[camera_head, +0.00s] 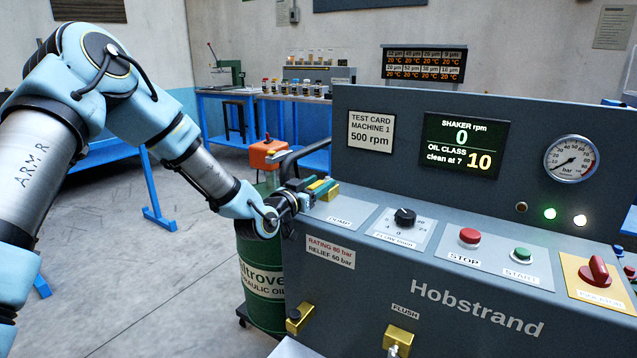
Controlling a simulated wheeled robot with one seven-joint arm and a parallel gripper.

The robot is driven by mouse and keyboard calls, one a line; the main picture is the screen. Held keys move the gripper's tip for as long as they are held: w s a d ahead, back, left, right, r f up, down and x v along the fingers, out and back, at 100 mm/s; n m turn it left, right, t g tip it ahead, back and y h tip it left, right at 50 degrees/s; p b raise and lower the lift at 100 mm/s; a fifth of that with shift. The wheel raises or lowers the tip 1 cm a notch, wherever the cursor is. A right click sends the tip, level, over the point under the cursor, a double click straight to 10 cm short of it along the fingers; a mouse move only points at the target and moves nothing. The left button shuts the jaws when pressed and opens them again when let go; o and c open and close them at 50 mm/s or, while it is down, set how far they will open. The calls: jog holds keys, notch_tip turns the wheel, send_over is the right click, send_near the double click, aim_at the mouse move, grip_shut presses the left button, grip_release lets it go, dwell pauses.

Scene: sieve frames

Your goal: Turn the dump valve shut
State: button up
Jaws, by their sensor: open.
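The dump valve (331,192), with yellow parts showing, is at the left end of the grey machine's sloping panel, above the DUMP label (339,222). My gripper (311,190) reaches in from the left at the valve and is open. Its dark fingers and the coloured parts there overlap, so I cannot tell whether they touch the valve or stand apart from it. The valve's handle is partly hidden, and its angle is unclear.
Right of the valve are a black flow knob (404,217), a red stop button (469,236), a green start button (522,254) and a red isolator (595,270). The display (463,147) reads 0 rpm and oil class 10. A green drum (262,285) stands left.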

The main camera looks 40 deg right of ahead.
grip_shut()
dwell(0.4)
dwell(1.0)
